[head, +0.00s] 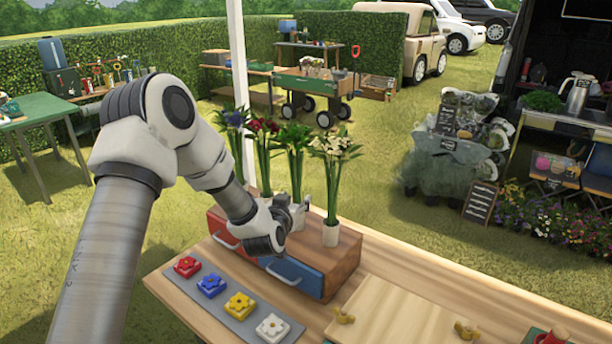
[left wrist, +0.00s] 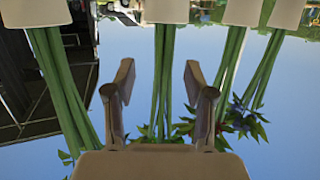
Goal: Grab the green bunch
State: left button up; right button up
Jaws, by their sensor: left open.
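The green bunch (head: 295,145) stands upright on the wooden drawer box, third from the left in a row of bunches, its foot in a white wrapper partly hidden by my left gripper (head: 296,208). The gripper is open, low at the bunch's stems. In the left wrist view, which looks upside down, my fingers (left wrist: 160,85) stand apart with the green bunch's stems (left wrist: 160,60) centred between them. I cannot tell how far the fingers reach around the stems. My right gripper is not in view.
A white-flowered bunch (head: 333,150) stands close right; dark red (head: 263,130) and blue-purple (head: 235,122) bunches stand left. The drawer box (head: 343,262) has red and blue fronts. A grey strip (head: 225,313) holds coloured flower blocks. Free room lies above the bunches.

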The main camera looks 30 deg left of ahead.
aim_at(295, 192)
pick_arm(q)
jog(key=shift+s+a+r+p, duration=0.2)
jog(key=shift+s+r+p, duration=0.1)
jog(key=shift+s+r, duration=0.45)
jog(key=shift+w+a+r+p, duration=0.2)
jog(key=shift+w+p, duration=0.25)
jog(key=shift+w, duration=0.2)
jog(key=w, duration=0.1)
jog(key=w+f, duration=0.1)
jog(key=w, duration=0.1)
jog(key=w+a+f, duration=0.1)
jog(key=shift+w+a+f, duration=0.1)
jog(key=shift+w+f, duration=0.1)
jog(key=shift+w, duration=0.15)
jog(key=shift+s+r, duration=0.3)
jog(key=shift+s, duration=0.05)
jog(key=shift+c, duration=0.3)
jog(key=shift+s+r, duration=0.15)
jog(key=c, duration=0.6)
grip_shut()
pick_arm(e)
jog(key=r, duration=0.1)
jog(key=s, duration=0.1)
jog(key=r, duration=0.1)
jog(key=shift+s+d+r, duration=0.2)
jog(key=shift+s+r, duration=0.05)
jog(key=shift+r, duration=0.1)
